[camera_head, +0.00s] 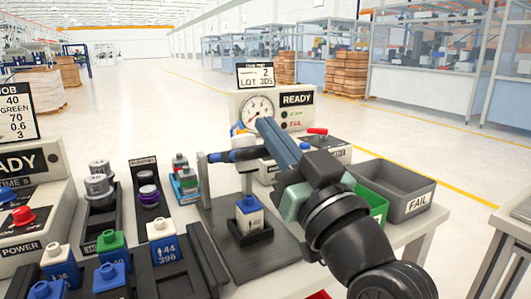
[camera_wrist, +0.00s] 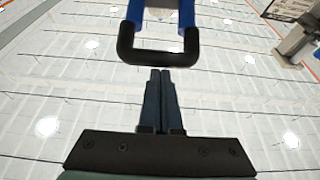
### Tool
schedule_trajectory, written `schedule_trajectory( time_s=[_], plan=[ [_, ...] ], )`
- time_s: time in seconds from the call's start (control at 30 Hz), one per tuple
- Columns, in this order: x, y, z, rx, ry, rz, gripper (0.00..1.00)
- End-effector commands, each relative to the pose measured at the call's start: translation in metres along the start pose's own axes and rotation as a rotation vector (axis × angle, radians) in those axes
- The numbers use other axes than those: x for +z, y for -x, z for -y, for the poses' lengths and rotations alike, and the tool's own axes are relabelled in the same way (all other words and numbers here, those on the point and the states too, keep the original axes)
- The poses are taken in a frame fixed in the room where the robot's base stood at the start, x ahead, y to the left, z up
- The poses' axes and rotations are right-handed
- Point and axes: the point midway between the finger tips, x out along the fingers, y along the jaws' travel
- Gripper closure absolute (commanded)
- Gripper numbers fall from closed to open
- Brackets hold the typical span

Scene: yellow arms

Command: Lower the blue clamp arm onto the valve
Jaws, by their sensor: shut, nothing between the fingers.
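The valve (camera_head: 249,216), a blue and white block, stands upright in a dark holder on a grey plate. Above it, the clamp arm (camera_head: 243,155) shows as a blue bar with a dark part, well clear of the valve. The wrist view shows a black U-shaped handle with blue side pieces (camera_wrist: 190,17), cut off by the top edge. My gripper (camera_head: 264,123) points up and left, right of the valve and above it. Its fingers (camera_wrist: 160,72) are shut and empty, with their tips close to the handle in the picture. I cannot tell if they touch it.
A tester (camera_head: 297,98) reading READY with a dial stands behind the fixture. A grey FAIL bin (camera_head: 395,187) and a green bin are at right, near my arm. Several valves and holders crowd the left, beside a control box (camera_head: 30,205).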

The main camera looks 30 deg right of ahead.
Motion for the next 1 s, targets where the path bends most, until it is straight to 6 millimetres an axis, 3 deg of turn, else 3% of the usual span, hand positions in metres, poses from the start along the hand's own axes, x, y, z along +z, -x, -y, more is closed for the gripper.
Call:
schedule_trajectory(
  time_s=[0.03, 0.43, 1.0],
  plan=[
    [0.016, 0.009, 0.0, -0.001, 0.0, -0.026, 1.0],
    [0.05, 0.04, 0.0, -0.001, -0.002, -0.225, 1.0],
    [0.091, 0.063, 0.0, -0.001, 0.0, -0.22, 1.0]
  ],
)
